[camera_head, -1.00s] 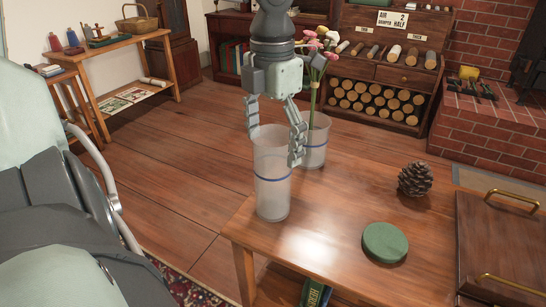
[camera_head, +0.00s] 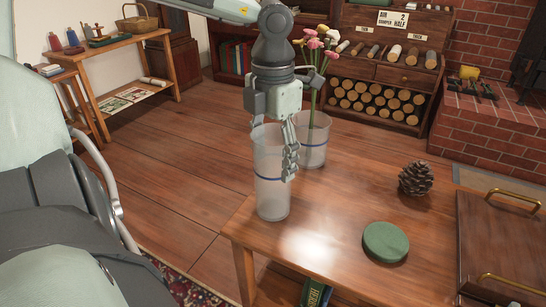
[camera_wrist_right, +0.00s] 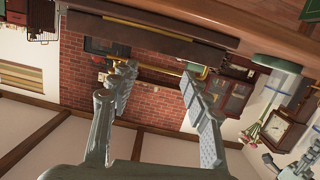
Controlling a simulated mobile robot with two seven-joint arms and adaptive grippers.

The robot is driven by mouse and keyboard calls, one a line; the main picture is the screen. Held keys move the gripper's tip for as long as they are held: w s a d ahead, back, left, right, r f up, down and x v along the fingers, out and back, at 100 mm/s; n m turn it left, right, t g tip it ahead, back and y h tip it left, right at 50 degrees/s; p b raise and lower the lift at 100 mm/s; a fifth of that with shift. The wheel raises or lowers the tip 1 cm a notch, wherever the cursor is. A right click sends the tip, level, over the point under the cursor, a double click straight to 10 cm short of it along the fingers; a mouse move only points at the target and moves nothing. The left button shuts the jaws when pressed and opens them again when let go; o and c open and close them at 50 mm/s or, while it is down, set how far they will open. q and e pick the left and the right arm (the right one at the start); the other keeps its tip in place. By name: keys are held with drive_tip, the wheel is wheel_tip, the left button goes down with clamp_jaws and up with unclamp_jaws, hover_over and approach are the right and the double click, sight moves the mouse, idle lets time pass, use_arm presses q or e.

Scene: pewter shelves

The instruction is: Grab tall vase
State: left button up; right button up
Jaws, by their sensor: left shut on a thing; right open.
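A tall, frosted clear vase with a blue band (camera_head: 271,197) stands upright at the table's left end in the head view. My left gripper (camera_head: 274,150) comes down over it from above and is shut on its upper part, with one finger against its right side; the other finger is partly hidden. My right gripper (camera_wrist_right: 156,85) is open and empty in the right wrist view, its two fingers well apart.
A similar vase (camera_head: 314,153) with pink and yellow flowers stands just behind. The wooden table (camera_head: 335,225) also holds a green round disc (camera_head: 385,242), a pinecone (camera_head: 415,178) and a brass-handled wooden tray (camera_head: 495,240). The table's middle is clear.

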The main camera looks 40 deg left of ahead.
use_arm(q)
drive_tip(key=c, duration=0.5)
clamp_jaws()
drive_tip(key=shift+r, duration=0.15)
